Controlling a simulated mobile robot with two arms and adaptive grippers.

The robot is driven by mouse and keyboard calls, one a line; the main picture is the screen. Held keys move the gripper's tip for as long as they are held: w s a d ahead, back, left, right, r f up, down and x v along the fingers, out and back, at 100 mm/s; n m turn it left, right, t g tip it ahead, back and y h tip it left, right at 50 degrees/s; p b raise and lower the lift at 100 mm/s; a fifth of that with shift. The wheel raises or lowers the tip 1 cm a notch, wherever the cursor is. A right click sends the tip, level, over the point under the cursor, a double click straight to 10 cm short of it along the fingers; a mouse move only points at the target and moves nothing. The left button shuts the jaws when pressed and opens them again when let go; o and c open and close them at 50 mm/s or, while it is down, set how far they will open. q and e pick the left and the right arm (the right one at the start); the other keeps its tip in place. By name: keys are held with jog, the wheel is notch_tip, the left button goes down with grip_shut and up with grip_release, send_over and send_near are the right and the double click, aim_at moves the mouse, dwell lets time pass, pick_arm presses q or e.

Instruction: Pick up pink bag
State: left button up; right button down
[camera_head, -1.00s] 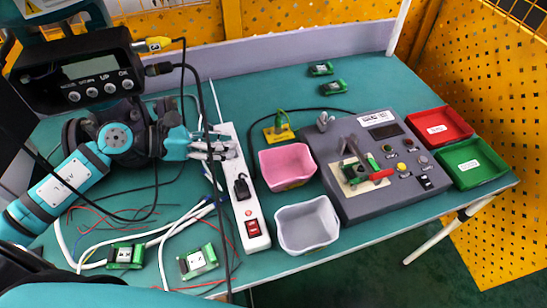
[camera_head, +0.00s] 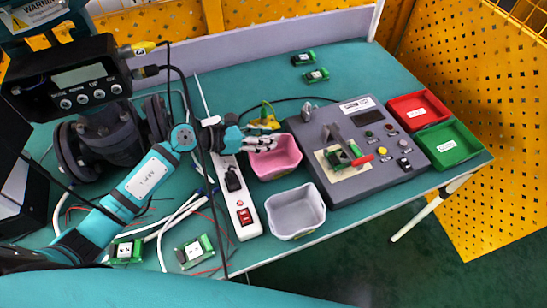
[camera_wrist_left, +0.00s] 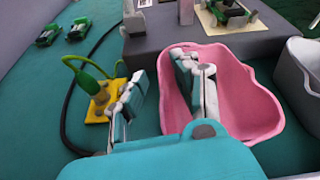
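The pink bag (camera_head: 283,160) is an open, tub-like pink container on the green table, left of the grey control box. It also shows in the left wrist view (camera_wrist_left: 247,85). My left gripper (camera_head: 268,136) is over its far left rim, with fingers spread. In the left wrist view, my left gripper (camera_wrist_left: 160,68) has one finger over the bag's inside and the other outside its left wall. The rim lies between them; I cannot tell whether they touch it. My right gripper is not in view.
A grey bin (camera_head: 296,212) stands just in front of the pink bag. The control box (camera_head: 365,165) is at right, a white power strip (camera_head: 240,200) at left. A yellow-based green part (camera_wrist_left: 97,100) is beside the left finger. Red (camera_head: 419,110) and green (camera_head: 450,144) trays lie far right.

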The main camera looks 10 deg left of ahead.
pick_arm(q)
jog(key=x, duration=0.2)
jog(key=shift+w+d+f, duration=0.1)
jog(key=shift+w+d, duration=0.15)
jog(key=shift+w, duration=0.05)
grip_shut()
